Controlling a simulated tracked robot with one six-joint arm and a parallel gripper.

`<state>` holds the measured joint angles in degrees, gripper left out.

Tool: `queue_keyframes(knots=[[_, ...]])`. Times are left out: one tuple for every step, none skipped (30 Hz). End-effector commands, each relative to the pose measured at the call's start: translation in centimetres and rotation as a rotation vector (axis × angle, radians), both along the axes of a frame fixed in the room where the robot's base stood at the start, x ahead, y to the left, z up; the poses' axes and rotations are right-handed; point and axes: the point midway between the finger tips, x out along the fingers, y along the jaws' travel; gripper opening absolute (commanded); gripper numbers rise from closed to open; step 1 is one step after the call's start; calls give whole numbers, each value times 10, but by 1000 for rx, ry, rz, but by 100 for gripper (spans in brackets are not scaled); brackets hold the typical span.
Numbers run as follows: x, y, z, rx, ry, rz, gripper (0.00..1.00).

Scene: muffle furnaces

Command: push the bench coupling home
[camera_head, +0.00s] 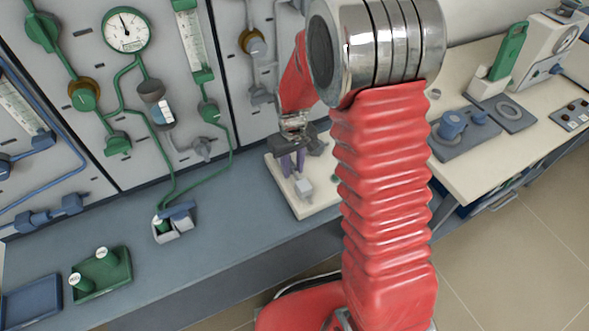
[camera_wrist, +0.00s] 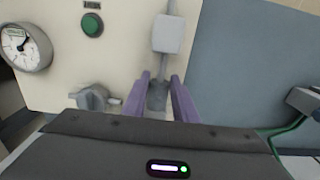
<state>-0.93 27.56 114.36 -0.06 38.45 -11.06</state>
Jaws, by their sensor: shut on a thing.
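The bench coupling shows in the wrist view as a dark grey piece (camera_wrist: 157,96) between the purple fingers of my gripper (camera_wrist: 160,79). My gripper is shut on it. A thin grey stem shows between the dark piece and a light grey block (camera_wrist: 167,35) on a cream plate (camera_wrist: 125,55). I cannot tell how deep the coupling sits. In the head view my gripper (camera_head: 291,165) points down over the cream plate (camera_head: 318,205), close to the light grey block (camera_head: 303,188). The coupling is too small to make out there.
A green button (camera_wrist: 92,25), a round gauge (camera_wrist: 25,46) and a grey knob (camera_wrist: 92,97) stand near my fingers. The wall panel (camera_head: 115,175) with green pipes is behind the bench. A green tray (camera_head: 102,275) lies at left.

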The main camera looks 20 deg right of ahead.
Motion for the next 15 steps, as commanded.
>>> queue_keyframes(knots=[[3,1,0,1,-10,0,0],[4,1,0,1,-10,1,0],[4,1,0,1,-11,1,0],[4,1,0,2,-12,0,0],[4,1,0,2,-12,1,28],[4,1,1,2,-13,1,31],[4,1,1,2,-12,1,33],[4,1,0,1,-11,0,35],[4,1,0,1,-11,0,38],[3,1,0,1,-10,0,40],[3,1,0,1,-10,0,42],[3,1,0,1,-9,0,45],[3,1,0,1,-9,0,45],[3,1,0,1,-9,0,45],[3,1,0,1,-8,0,45]])
